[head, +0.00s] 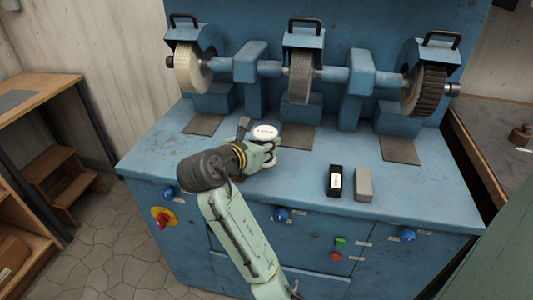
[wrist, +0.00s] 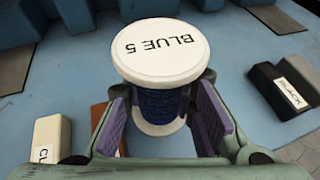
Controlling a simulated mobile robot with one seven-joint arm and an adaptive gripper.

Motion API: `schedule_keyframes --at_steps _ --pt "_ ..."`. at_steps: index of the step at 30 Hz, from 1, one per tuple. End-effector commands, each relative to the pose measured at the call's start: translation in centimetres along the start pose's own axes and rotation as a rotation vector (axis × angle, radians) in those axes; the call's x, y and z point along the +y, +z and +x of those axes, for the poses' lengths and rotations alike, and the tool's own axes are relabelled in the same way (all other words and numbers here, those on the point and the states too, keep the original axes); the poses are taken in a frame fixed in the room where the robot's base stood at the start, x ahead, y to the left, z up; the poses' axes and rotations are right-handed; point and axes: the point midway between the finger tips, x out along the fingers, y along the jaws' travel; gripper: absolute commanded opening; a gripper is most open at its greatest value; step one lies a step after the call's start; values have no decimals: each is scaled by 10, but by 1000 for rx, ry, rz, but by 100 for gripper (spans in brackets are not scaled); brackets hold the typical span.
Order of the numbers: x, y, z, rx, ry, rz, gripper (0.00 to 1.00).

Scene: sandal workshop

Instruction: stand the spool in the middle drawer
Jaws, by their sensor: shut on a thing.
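The spool (wrist: 160,50) has white flanges, a body of blue thread and a top marked "BLUE 5". My gripper (wrist: 165,108) is shut on it, with a purple-padded finger on each side of the thread. The spool is upright; its white top also shows in the head view (head: 265,132), at my gripper (head: 261,152) over the left half of the blue machine's worktop. I cannot tell whether its lower flange touches the worktop. Front panels show below the worktop, but I cannot identify an open middle drawer.
A black labelled block (head: 335,181) and a grey-beige block (head: 363,185) stand right of my gripper. A cream block (wrist: 48,140) lies left in the wrist view. Grinding wheels (head: 300,77) line the back. A wooden bench (head: 50,95) is at left.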

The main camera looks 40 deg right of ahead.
Motion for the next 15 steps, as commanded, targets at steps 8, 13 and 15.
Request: schedule_keyframes --at_steps 8,13,15 --pt "-2 -23 14 5 0 -1 0" --pt "-1 -32 17 1 1 0 0" --pt "-1 -32 17 0 2 0 0"
